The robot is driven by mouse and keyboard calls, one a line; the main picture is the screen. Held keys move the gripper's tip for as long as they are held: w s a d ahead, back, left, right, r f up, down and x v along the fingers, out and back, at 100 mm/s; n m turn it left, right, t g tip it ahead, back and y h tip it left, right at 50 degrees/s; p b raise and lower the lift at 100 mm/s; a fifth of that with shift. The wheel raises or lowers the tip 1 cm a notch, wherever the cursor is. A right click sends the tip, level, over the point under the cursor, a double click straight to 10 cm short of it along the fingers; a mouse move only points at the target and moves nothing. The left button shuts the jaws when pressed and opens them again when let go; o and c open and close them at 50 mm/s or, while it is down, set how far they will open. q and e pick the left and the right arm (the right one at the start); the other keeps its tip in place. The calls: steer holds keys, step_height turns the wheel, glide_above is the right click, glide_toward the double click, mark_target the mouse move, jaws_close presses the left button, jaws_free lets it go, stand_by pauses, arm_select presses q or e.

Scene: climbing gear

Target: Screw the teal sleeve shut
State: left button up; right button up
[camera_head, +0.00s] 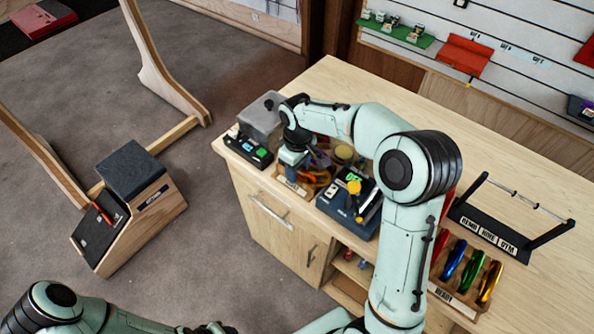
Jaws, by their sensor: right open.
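My right arm reaches over the workbench, and my right gripper (312,166) points down above the wooden tray of carabiners (290,181) at the bench's front edge. The gripper is open; its fingers are small and partly hidden by my wrist. Beside it on the right stands a dark blue fixture (340,212) with a yellow knob (354,187) and a small green-lit display. I cannot make out the teal sleeve; my arm covers part of this area. My left arm shows at the bottom left, and its gripper is not in view.
A tray of coloured carabiners (468,272) and a black rack (510,222) stand to the right. The back of the workbench (345,82) is clear.

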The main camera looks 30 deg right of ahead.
steer(key=shift+w, duration=0.15)
arm_select(q)
steer(key=shift+s+f, duration=0.25)
arm_select(e)
steer(key=shift+s+a, duration=0.3)
steer(key=shift+a, duration=0.3)
arm_select(q)
steer(key=shift+w+r, duration=0.15)
arm_select(e)
steer(key=shift+r, duration=0.15)
arm_select(q)
steer(key=shift+w+r+p, duration=0.45)
steer(key=shift+w+r, duration=0.25)
steer(key=shift+w, duration=0.2)
arm_select(e)
steer(key=shift+r, duration=1.25)
steer(key=shift+d, duration=0.2)
arm_select(q)
steer(key=shift+w+r, duration=0.1)
steer(key=shift+w, duration=0.1)
arm_select(e)
steer(key=shift+w+d, duration=0.3)
steer(key=shift+d, duration=0.15)
arm_select(q)
steer(key=shift+s, duration=0.1)
arm_select(e)
steer(key=shift+f, duration=0.1)
